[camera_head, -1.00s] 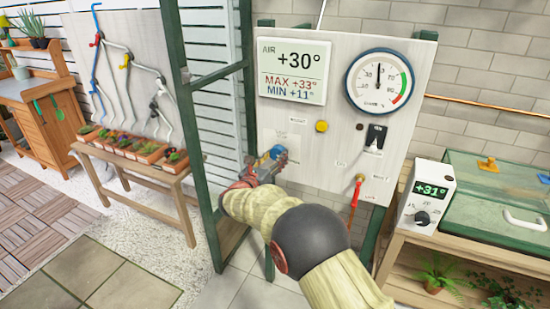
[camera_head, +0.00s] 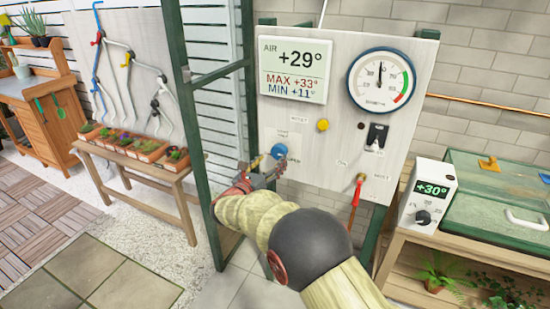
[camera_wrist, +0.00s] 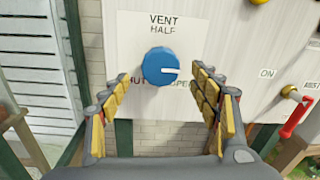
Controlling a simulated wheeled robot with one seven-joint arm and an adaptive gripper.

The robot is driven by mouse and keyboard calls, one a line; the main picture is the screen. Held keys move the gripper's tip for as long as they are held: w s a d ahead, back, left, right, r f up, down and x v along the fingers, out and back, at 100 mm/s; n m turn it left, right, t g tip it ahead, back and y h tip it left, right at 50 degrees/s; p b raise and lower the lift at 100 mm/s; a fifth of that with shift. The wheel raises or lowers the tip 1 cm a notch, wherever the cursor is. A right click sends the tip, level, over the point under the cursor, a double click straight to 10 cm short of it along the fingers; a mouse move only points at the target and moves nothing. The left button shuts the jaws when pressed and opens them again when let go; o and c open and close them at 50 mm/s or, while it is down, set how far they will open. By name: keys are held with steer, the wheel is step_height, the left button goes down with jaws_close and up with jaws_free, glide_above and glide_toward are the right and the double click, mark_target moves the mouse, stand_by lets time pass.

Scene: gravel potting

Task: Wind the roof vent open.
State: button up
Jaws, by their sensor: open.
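The blue vent knob (camera_head: 279,151) is on the pale control panel (camera_head: 335,140). In the wrist view the knob (camera_wrist: 160,67) has a white pointer mark that points right, toward the OPEN label (camera_wrist: 182,83). HALF is printed above it and SHUT at its left, partly hidden by a finger. My gripper (camera_head: 262,174) is open and empty, just in front of and below the knob. In the wrist view its two padded fingers stand either side of the knob, apart from it.
The panel also bears an air display (camera_head: 293,71) reading +29°, a round gauge (camera_head: 381,81), a yellow button (camera_head: 323,125), a black switch (camera_head: 377,136) and a red lever (camera_head: 356,192). A green frame post (camera_head: 186,130) stands left of my arm.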

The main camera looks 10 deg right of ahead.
steer(key=v, duration=0.8)
steer(key=shift+d, duration=0.1)
